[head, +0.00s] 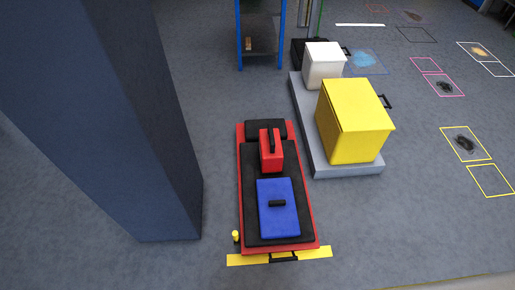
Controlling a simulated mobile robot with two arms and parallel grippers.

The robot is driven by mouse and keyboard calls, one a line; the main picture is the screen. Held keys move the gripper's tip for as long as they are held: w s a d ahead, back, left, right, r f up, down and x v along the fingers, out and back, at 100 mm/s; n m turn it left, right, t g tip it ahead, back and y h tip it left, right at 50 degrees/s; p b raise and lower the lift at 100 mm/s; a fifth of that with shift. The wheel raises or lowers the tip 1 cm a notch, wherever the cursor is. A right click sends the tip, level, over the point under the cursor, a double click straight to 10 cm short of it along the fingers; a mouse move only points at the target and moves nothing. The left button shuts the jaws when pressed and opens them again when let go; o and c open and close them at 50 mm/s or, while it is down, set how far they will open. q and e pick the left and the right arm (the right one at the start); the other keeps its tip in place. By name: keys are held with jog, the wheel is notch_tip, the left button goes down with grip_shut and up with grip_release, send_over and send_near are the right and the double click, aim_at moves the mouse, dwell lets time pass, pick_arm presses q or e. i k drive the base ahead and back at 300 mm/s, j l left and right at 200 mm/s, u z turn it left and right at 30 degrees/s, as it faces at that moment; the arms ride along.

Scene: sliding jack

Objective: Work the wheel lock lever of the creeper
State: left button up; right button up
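The creeper (246,202) lies on the grey floor in the middle of the head view. It has a red frame, a black padded top and a black headrest at its far end. A black handle (283,258) shows at its near end. A small yellow post (236,237) stands at its near left corner; I cannot tell for sure whether it is the wheel lock lever. The wheels are hidden. Neither of my grippers is in view.
A big dark blue pillar (125,130) rises left of the creeper. On the right, a grey platform (312,150) carries a yellow box (355,122) and a white box (323,66). A yellow floor strip (318,252) runs under the near end. Floor in front is clear.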

aim_at(235, 234)
jog(key=k+j, duration=0.2)
jog(key=k, duration=0.2)
jog(key=k+j, duration=0.15)
jog(key=k, duration=0.3)
jog(key=u, duration=0.05)
